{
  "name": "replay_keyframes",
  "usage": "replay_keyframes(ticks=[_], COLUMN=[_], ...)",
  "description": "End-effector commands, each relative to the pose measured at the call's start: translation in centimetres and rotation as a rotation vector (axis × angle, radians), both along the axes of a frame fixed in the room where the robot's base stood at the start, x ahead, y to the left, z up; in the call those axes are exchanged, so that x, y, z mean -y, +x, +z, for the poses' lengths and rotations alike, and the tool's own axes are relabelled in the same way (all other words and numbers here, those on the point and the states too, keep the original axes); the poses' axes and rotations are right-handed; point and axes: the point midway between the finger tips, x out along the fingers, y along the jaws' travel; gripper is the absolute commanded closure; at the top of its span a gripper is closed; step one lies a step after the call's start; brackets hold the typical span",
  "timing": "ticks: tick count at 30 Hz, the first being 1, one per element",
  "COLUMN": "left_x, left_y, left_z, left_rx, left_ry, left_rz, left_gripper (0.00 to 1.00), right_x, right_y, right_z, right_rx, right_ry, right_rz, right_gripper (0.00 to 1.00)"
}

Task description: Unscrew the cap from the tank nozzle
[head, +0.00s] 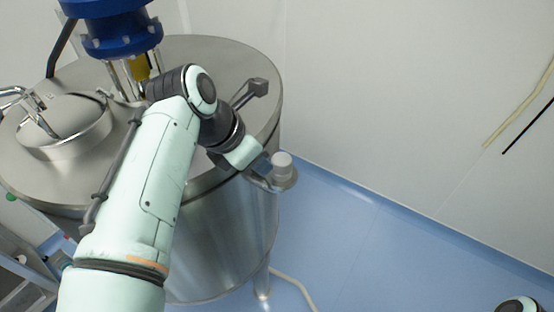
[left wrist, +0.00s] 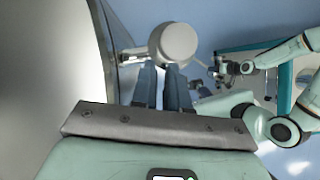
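The white round cap (head: 282,160) sits upright on the nozzle (head: 285,181) at the right side of the steel tank (head: 232,240). My left gripper (head: 262,178) is low at the tank's rim, close beside the nozzle and partly hidden by its own wrist. In the left wrist view the cap (left wrist: 177,42) lies just beyond the tips of the two dark fingers (left wrist: 160,72). The fingers are close together with a narrow gap, and I see no cap between them. Contact with the cap is unclear. My right gripper (left wrist: 226,68) shows small and unclear in the left wrist view.
The tank lid carries a round hatch (head: 64,122), a blue motor flange (head: 122,38) and a grey handle fitting (head: 257,87). A pale hose (head: 295,282) lies on the blue floor (head: 350,240). The floor right of the tank is mostly clear up to the white wall (head: 400,100).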

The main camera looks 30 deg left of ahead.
Motion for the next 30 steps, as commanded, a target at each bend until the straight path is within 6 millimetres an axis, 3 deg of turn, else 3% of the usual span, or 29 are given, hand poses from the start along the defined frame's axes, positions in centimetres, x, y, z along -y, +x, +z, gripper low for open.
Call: replay_keyframes(ticks=[3, 14, 22, 30], left_x=[0.2, 0.1, -0.4, -0.5], left_y=[0.6, 0.7, 1.8, 1.9], left_z=[0.0, -0.1, -0.1, -0.1], left_rx=[0.008, 0.006, 0.007, 0.006], left_ry=[-0.013, -0.013, -0.016, -0.012], left_rz=[-0.092, -0.133, -0.409, -0.46], left_gripper=[0.81, 0.81, 0.81, 0.81], right_x=[0.0, 0.0, 0.0, 0.0], right_y=[0.1, 0.0, 0.0, 0.0], right_z=[0.1, 0.0, 0.0, 0.0], right_rx=[0.001, 0.0, 0.0, 0.0], right_ry=[0.0, 0.0, 0.0, 0.0], right_rz=[0.0, 0.0, 0.0, 0.0], right_gripper=[0.64, 0.64, 0.64, 0.64])
